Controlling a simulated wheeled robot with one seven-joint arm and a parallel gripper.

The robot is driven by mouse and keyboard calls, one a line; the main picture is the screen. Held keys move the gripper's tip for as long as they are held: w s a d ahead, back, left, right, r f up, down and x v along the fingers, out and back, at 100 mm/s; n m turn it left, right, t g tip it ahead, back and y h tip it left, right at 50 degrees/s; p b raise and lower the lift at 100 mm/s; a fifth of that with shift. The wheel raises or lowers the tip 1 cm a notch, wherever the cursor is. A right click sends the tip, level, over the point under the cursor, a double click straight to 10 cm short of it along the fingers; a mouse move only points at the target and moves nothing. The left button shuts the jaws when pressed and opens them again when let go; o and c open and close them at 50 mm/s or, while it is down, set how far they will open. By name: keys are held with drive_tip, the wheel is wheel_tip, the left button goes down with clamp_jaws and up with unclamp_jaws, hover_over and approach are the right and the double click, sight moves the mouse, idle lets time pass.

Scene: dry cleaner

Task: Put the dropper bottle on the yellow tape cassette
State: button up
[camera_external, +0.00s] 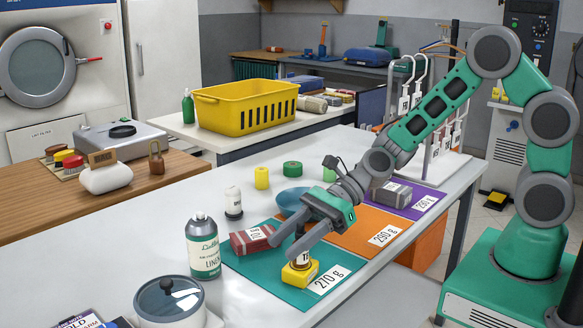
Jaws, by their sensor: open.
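The dropper bottle (302,262), small and brown with a white label, is upright on top of the yellow tape cassette (300,275). The cassette lies on the teal mat marked 270 g. My gripper (279,245) is open, its fingers pointing down and to the left around the bottle. The near finger crosses in front of the bottle and hides its middle. Whether a finger touches the bottle I cannot tell.
A dark red box (252,240) and a blue bowl (290,203) are close to my gripper. A green-and-white spray can (203,248) and a lidded pot (170,302) stand left. Orange and purple mats lie behind, with a grey box (391,194).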

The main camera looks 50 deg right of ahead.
drive_tip(key=shift+d+r, duration=0.1)
drive_tip(key=shift+r, duration=0.1)
drive_tip(key=s+d+r+n+h, duration=0.1)
drive_tip(key=s+d+n+h, duration=0.2)
drive_tip(key=d+n, duration=0.3)
drive_tip(key=s+d+r+n+h, duration=0.1)
drive_tip(key=s+d+n+h, duration=0.2)
drive_tip(key=d, duration=1.3)
drive_tip(key=s+d+r+n+h, duration=0.1)
drive_tip(key=s+d+n+h, duration=0.2)
drive_tip(key=d+n+h, duration=0.4)
drive_tip(key=d+n, duration=0.4)
drive_tip(key=d, duration=0.1)
drive_tip(key=shift+r+p, duration=0.3)
drive_tip(key=shift+r, duration=0.05)
